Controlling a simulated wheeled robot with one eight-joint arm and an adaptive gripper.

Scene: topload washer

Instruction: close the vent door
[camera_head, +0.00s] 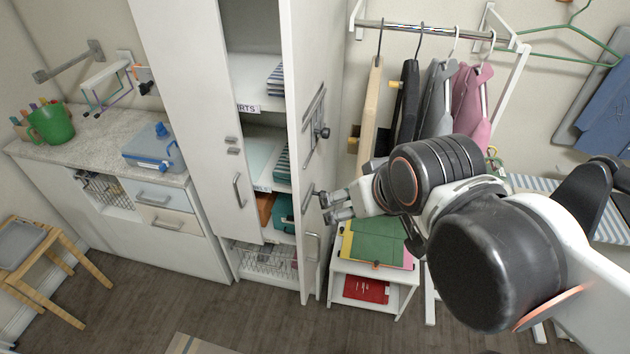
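A tall white cabinet (180,80) stands in the middle, and its right door (297,105) is swung open, seen nearly edge-on. I see no label marking a vent door, so I cannot tell for certain that this is it. The door carries a slim metal handle (309,196), a lower handle (312,247) and a wire rack (314,120) with a dark knob. My gripper (329,208) is just right of the slim handle, with its two fingers apart and nothing seen between them. I cannot tell whether a fingertip touches the door.
Shelves with folded cloth (275,80) show inside the cabinet. A low white shelf unit (398,290) with folded fabrics is below my arm. Clothes hang from a rail (430,32) behind it. A counter (80,148) and a wooden stool (55,262) are at left. Floor in front is mostly clear.

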